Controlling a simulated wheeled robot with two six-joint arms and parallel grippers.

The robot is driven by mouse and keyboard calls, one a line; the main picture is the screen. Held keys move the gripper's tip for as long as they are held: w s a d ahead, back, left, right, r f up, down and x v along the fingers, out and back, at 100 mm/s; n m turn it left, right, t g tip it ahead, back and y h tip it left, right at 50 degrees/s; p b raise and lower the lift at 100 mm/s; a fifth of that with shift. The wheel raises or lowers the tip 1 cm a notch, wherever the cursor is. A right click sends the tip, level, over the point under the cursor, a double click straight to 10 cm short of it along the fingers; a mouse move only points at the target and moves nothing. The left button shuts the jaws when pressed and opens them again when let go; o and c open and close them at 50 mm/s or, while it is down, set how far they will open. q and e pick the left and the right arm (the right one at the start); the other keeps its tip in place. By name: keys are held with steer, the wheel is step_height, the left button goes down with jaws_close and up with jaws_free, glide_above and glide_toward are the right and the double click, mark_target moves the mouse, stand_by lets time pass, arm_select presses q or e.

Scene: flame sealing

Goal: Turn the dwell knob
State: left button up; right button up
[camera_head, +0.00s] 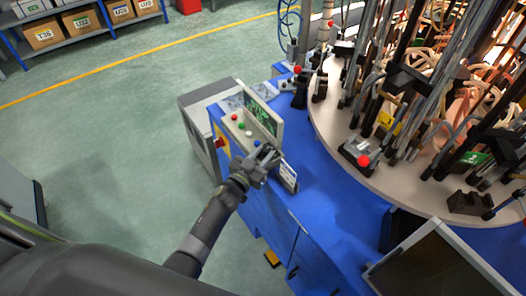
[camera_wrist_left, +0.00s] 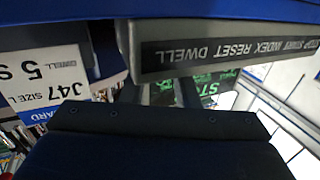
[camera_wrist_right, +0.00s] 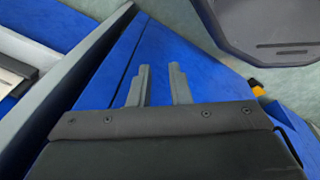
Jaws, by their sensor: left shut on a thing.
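The control panel (camera_head: 262,117) stands on the blue machine's corner, with a row of buttons. Its label strip (camera_wrist_left: 230,48) reads STOP START INDEX RESET DWELL, upside down in the left wrist view. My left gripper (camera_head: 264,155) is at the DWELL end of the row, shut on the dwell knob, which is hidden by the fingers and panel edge. A white card (camera_head: 288,173) beside the gripper also shows in the left wrist view (camera_wrist_left: 42,75) and reads J47, DWELL 5 S. My right gripper (camera_wrist_right: 158,85) is open and empty above a blue surface; it is outside the head view.
A round table (camera_head: 335,150) with glass tubes, hoses and clamps fills the right side. A dark monitor (camera_head: 430,270) stands at the lower right. A shelf with boxes (camera_head: 75,25) is at the back left. The green floor on the left is clear.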

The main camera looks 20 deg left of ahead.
arm_select(q)
steer(key=shift+w+a+r+m+g+h+p, duration=0.1)
steer(key=shift+r+m+g+h+p, duration=0.15)
steer(key=shift+h+p, duration=0.25)
steer(key=shift+a+r+m+g+h+p, duration=0.1)
steer(key=shift+m+g+h+p, duration=0.05)
steer(key=shift+m+h+p, duration=0.25)
steer(key=shift+a+f+m+g+h+p, duration=0.2)
steer(key=shift+m+g+h+p, duration=0.35)
steer(key=shift+h, duration=0.45)
steer(key=shift+w+f+m+g+h, duration=0.15)
steer(key=shift+m+g+h, duration=0.3)
steer(key=shift+m+h, duration=0.4)
steer(key=shift+a+m+g+h+b, duration=0.2)
steer(key=shift+m+g+h+b, duration=0.35)
steer(key=shift+m+g+h, duration=0.6)
steer(key=o, duration=0.7)
